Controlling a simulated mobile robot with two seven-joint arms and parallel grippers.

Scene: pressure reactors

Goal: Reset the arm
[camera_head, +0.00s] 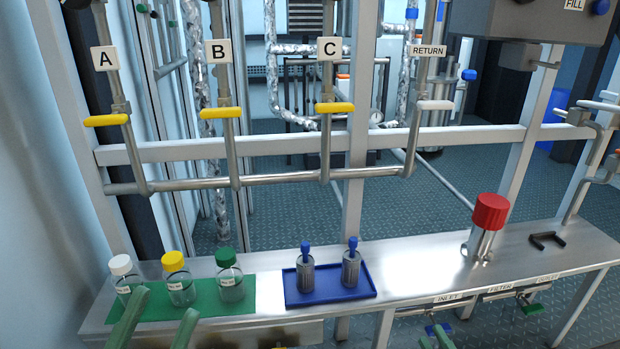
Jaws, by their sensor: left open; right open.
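My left gripper (160,318) reaches in from the bottom edge at the left. Its two green fingers are spread apart with nothing between them. They show in front of the steel bench's front edge and the green mat, below the bottles. My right gripper (432,335) shows only as green finger tips at the bottom edge, right of centre, below the INLET label. Its fingers are apart and I see nothing held. The rest of both arms is out of view.
Bottles with white (122,285), yellow (178,285) and green (230,280) caps stand on the green mat (208,308). Two steel vessels with blue tops stand on a blue tray (330,291). A red-capped cylinder (486,225) and a dark bracket (546,240) are at right. Yellow-handled valves (220,112) hang behind.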

